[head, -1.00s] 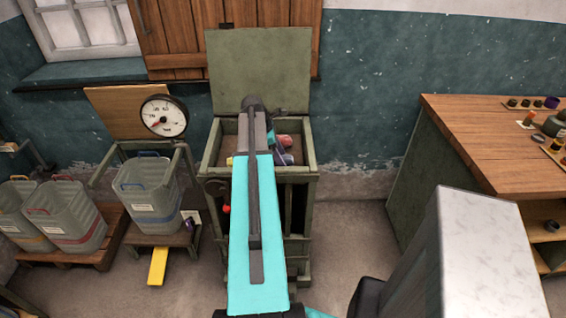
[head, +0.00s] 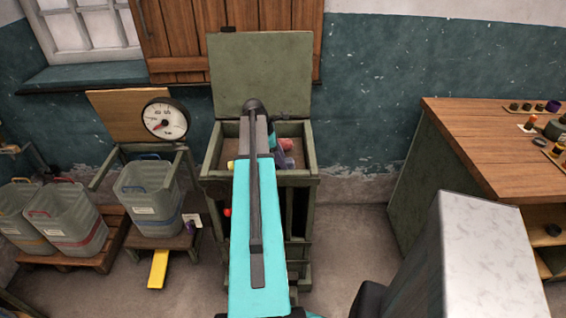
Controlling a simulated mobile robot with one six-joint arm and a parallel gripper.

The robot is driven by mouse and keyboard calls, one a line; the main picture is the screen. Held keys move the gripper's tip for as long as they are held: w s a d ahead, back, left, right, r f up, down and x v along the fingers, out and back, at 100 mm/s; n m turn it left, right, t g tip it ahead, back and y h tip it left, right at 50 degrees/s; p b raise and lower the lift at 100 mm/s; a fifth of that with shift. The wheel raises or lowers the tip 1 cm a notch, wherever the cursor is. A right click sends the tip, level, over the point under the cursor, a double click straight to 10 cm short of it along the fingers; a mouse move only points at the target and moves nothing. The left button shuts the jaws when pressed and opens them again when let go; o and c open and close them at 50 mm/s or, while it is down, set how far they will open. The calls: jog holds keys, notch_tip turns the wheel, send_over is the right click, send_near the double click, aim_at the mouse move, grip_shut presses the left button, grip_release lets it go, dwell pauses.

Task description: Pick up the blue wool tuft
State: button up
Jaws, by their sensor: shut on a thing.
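An open green bin (head: 309,180) stands against the wall with its lid (head: 262,72) raised. Inside it, right of my arm, are a small bluish-purple thing (head: 285,161) and a reddish one (head: 287,144). I cannot tell whether the bluish thing is the blue wool tuft. A bit of yellow (head: 230,165) shows on the left side of the bin. My turquoise arm reaches over the bin and covers its middle. My gripper and its fingertips are hidden behind the arm, so what lies between them cannot be seen.
Left of the bin, a grey tub (head: 146,205) stands on a scale with a round dial (head: 165,118). More tubs stand on a wooden pallet (head: 84,262) further left. A wooden-topped bench (head: 480,140) with small items is at the right. Floor shows between bin and bench.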

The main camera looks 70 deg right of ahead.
notch_tip(320, 180, up, 10)
jog(key=b, duration=0.2)
dwell(0.6)
